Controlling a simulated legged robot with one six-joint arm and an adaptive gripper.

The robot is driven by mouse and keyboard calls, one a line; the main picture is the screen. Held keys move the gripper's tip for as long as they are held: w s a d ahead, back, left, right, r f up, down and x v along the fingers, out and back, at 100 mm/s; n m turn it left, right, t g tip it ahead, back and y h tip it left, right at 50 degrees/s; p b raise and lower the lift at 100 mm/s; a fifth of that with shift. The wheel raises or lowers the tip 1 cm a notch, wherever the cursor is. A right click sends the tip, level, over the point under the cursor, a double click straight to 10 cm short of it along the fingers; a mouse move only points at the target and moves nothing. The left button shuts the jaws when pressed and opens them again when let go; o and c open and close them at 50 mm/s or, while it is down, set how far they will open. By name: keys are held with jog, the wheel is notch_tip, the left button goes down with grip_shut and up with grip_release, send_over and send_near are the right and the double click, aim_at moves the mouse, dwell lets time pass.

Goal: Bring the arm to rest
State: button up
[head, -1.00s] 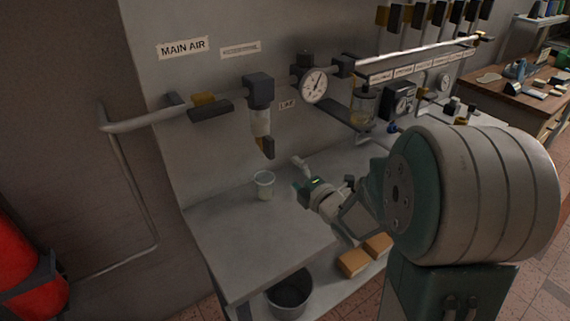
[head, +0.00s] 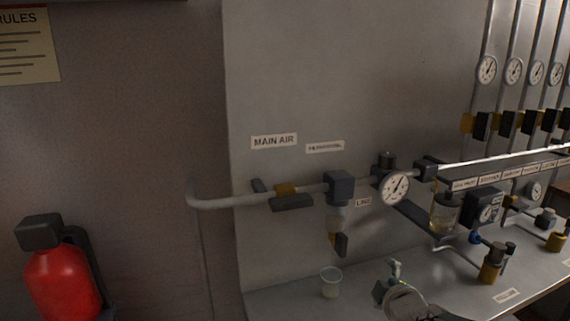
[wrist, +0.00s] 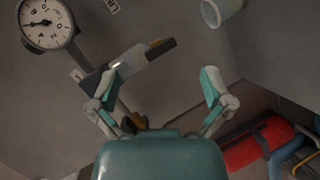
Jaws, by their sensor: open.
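My gripper (wrist: 160,76) is open and empty in the wrist view, with its two teal-and-grey fingers spread apart. In the head view my gripper (head: 388,280) shows at the bottom edge, above the grey bench (head: 290,304) and to the right of a small clear cup (head: 331,284). Most of my arm is cut off below that frame. In the wrist view a pale cup (wrist: 216,12) is at the top, beyond the right finger, apart from it.
A wall pipe carries a filter bowl (head: 337,217), a round gauge (head: 394,188) and a yellow-and-black valve (head: 290,198). A brass-coloured fitting (head: 491,267) stands on the bench at right. A red extinguisher (head: 62,285) is at lower left.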

jog(key=s+a+m+g, duration=0.2)
jog(key=s+m+g, duration=0.2)
jog(key=s, duration=0.7)
jog(key=s+a+r+m+g, duration=0.1)
jog(key=s+a+m+g, duration=0.2)
jog(key=s+m, duration=0.6)
jog(key=shift+s+a+r+m+g, duration=0.15)
jog(key=shift+s+a+m+g, duration=0.15)
jog(key=shift+s+g, duration=0.7)
